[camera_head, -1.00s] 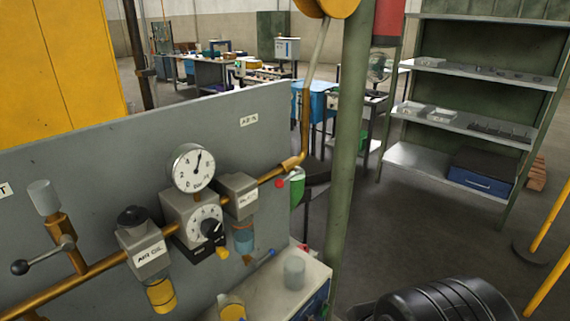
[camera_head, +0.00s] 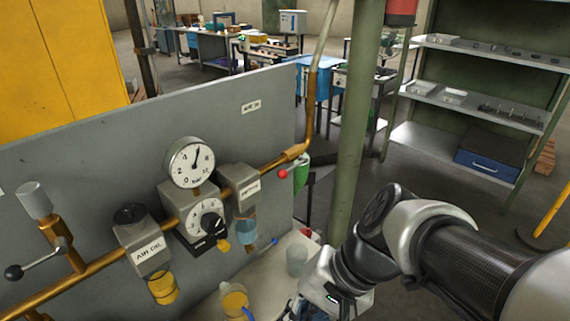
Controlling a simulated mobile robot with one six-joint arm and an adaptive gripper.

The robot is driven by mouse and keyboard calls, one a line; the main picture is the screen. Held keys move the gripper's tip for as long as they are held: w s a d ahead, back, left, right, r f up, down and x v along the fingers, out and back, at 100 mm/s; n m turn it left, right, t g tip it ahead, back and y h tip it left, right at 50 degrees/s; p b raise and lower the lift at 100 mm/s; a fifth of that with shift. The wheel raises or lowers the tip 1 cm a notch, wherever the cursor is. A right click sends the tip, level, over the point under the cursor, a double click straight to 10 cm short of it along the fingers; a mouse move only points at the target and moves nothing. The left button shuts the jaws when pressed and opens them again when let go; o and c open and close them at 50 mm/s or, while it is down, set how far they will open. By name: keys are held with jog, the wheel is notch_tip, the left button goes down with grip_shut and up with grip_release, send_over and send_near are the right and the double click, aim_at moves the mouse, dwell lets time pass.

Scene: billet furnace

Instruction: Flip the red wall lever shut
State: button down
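A small red knob (camera_head: 283,173) shows at the right end of the brass pipe, beside the grey panel's edge. It looks like the end of the red lever; the rest of the lever is hard to make out. My gripper (camera_head: 294,307) is low in the picture at the bottom edge, below the red knob and clearly apart from it. My arm reaches in from the right. The gripper's fingers are mostly cut off or hidden, so I cannot see whether they are open or hold anything.
The grey panel (camera_head: 90,180) carries a pressure gauge (camera_head: 190,162), a dial regulator, an air oil unit and a black-knobbed lever (camera_head: 14,272). A green post (camera_head: 352,130) stands right of the red knob. A bench with a yellow cup (camera_head: 235,303) lies below.

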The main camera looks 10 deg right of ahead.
aim_at(293, 167)
jog(key=w+r+m+t+y+p, duration=0.35)
jog(key=w+m+y, duration=0.35)
jog(key=w+m, duration=0.65)
jog(key=w+d+f+m+t+h+p, duration=0.1)
jog(key=w+d+f+m+t, duration=0.3)
jog(key=w+d+m+t, duration=0.4)
jog(key=w+d+m+h, duration=0.1)
jog(key=w+d, duration=0.2)
jog(key=d, duration=0.2)
jog(key=shift+w+d+f+h, duration=0.15)
jog(key=shift+w+f+h, duration=0.05)
jog(key=shift+w+h, duration=0.2)
jog(key=shift+t, duration=0.25)
jog(key=w+a+r+b, duration=0.1)
jog(key=w+a+r, duration=0.1)
jog(key=w+a, duration=0.3)
jog(key=shift+w+a+r, duration=0.25)
jog(key=shift+w, duration=0.9)
jog(key=shift+r, duration=0.15)
